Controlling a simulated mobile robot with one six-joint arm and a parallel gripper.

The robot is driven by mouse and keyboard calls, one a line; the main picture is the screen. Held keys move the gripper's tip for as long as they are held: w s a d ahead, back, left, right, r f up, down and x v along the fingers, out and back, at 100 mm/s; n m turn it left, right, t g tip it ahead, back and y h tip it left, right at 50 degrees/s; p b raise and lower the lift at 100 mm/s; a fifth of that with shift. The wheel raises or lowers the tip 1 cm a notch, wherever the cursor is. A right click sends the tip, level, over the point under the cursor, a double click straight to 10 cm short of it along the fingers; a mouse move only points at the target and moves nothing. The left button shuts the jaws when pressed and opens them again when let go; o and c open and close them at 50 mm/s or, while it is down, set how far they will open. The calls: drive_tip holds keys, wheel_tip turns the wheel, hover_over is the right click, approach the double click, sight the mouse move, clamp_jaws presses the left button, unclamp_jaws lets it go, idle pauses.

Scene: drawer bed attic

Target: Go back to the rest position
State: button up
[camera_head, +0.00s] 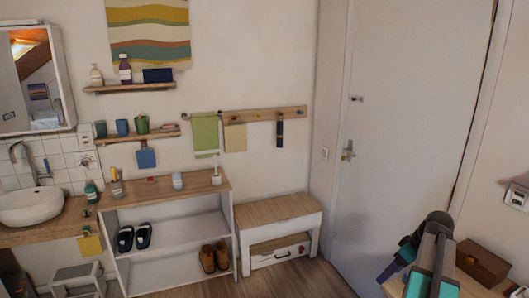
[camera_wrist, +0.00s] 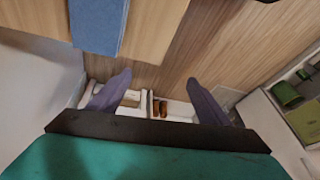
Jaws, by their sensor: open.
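My gripper (camera_wrist: 157,98) shows in the wrist view with its two purple fingers spread apart. Nothing is held between them. Beyond the fingertips is a white, open-topped compartment (camera_wrist: 172,110) with small brownish items in it; I cannot tell exactly what they are. In the head view, my dark and teal arm is folded at the lower right, in front of the white door (camera_head: 400,120).
A wooden-topped bench (camera_head: 278,208) with a low drawer (camera_head: 280,252) stands near the door. A shelf unit (camera_head: 165,195) holds shoes, left of the bench. A brown box (camera_head: 483,262) sits at lower right. A blue cloth (camera_wrist: 98,22) lies on wood. Floor before the bench is clear.

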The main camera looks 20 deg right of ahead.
drive_tip(key=w+a+f+n+g+y, duration=0.1)
drive_tip(key=w+a+f+n+g, duration=0.15)
drive_tip(key=a+f, duration=1.15)
drive_tip(key=w+a+f+n+g+y, duration=0.25)
drive_tip(key=a+f, duration=0.75)
drive_tip(key=a, duration=0.8)
drive_tip(key=s+a+f+g+h, duration=0.1)
drive_tip(key=s+a+f+g, duration=0.1)
drive_tip(key=s+a+f, duration=0.4)
drive_tip(key=s+a+f+g+h, duration=0.1)
drive_tip(key=s+a+f+g, duration=0.1)
drive_tip(key=s+a+f, duration=0.45)
drive_tip(key=s+a+f+m+h, duration=0.3)
drive_tip(key=s+f+m, duration=0.3)
drive_tip(key=s, duration=0.4)
drive_tip(key=shift+s+a+f+m+g+b, duration=0.2)
drive_tip(key=shift+a+m+g+b, duration=0.1)
drive_tip(key=shift+a+m, duration=0.35)
drive_tip(key=shift+h, duration=0.25)
